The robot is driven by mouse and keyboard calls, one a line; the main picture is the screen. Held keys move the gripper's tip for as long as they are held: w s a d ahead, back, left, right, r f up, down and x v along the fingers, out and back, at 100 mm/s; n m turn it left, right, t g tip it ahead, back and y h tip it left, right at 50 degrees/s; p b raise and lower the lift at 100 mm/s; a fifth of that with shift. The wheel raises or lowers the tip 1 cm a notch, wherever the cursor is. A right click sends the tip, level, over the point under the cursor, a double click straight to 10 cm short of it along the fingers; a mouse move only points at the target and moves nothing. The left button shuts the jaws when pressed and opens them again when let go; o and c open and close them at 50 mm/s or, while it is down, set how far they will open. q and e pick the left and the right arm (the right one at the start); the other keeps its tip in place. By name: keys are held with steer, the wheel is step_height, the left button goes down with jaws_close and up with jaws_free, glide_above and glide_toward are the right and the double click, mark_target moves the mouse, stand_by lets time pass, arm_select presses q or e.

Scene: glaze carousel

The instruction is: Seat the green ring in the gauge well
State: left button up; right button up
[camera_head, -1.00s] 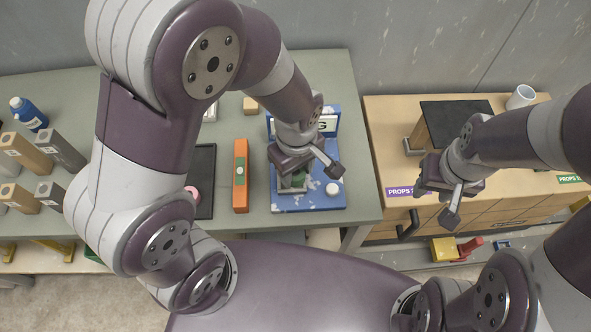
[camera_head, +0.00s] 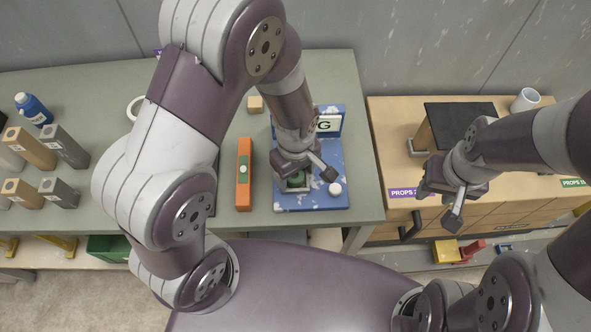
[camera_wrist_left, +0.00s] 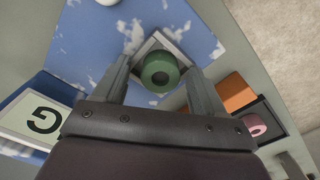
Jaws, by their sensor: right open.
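My left gripper (camera_wrist_left: 159,80) is open, a finger on each side of the ring with gaps showing. In the head view my left gripper (camera_head: 308,172) is low over the blue base (camera_head: 315,203) and mostly covers the ring (camera_head: 297,181). My right gripper (camera_head: 439,203) is open and empty by the wooden cabinet's front.
A white knob (camera_head: 335,189) stands on the base's right side, and a "G" sign (camera_head: 326,124) at its back. An orange block (camera_head: 244,180) lies left of the base. A pink ring (camera_wrist_left: 256,125) lies on a dark tray. Several grey and brown blocks stand far left.

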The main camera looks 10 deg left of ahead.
mark_target(295, 176)
arm_select(q)
step_height(295, 176, up, 12)
steer(key=s+a+f+m+t, duration=0.1)
steer(key=s+a+m, duration=0.2)
steer(key=a+m, duration=0.6)
steer(key=shift+m+p, duration=0.35)
steer(key=shift+m, duration=0.05)
steer(key=shift+f, duration=0.15)
stand_by(1.6)
